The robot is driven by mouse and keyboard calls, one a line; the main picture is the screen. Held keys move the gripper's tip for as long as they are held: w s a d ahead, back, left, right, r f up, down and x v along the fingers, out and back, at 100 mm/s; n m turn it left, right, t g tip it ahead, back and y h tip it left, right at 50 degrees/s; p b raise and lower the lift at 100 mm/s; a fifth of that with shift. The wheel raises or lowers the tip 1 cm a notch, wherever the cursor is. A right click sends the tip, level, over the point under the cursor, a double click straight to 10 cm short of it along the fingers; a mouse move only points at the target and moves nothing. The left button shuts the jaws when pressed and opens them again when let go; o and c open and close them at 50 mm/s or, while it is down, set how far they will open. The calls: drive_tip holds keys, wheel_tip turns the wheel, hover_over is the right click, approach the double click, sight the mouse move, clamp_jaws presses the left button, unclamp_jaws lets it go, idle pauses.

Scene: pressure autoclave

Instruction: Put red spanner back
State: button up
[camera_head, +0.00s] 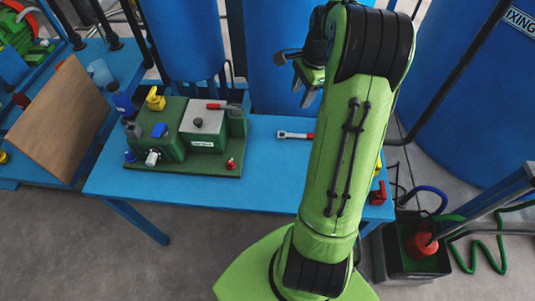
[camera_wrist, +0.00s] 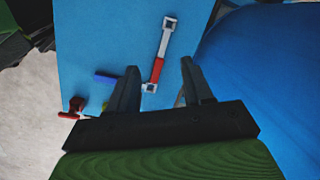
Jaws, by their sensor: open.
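The red spanner (camera_head: 295,135) lies on the blue table (camera_head: 270,180), with a metal end and part of its red handle showing; my arm hides the rest in the head view. In the wrist view the whole spanner (camera_wrist: 160,60) shows, silver at both ends with a red handle part. My gripper (camera_head: 308,88) is raised over the back of the table. In the wrist view my gripper (camera_wrist: 160,72) is open and empty, its two fingers apart. The spanner's red part appears between the fingers, on the table below them.
A green autoclave unit (camera_head: 172,150) with a red-handled lever stands on the left of the table. A blue object (camera_wrist: 106,77) and a red valve-like part (camera_wrist: 76,108) are near the spanner. Large blue tanks (camera_head: 475,90) stand behind. The table's middle is clear.

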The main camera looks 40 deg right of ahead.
drive_tip(key=s+a+r+n+t+h, duration=0.1)
drive_tip(key=s+a+r+n, duration=0.3)
drive_tip(key=a, duration=0.5)
drive_tip(key=s+a+r+n+t+h, duration=0.1)
drive_tip(key=s+a+r+n, duration=0.1)
drive_tip(key=a+r+n, duration=0.55)
drive_tip(key=s+a+f+n+t+y, duration=0.1)
drive_tip(key=s+a+n+t, duration=0.1)
drive_tip(key=s+a+n, duration=0.7)
drive_tip(key=s, duration=0.3)
drive_tip(key=shift+a+f, duration=0.35)
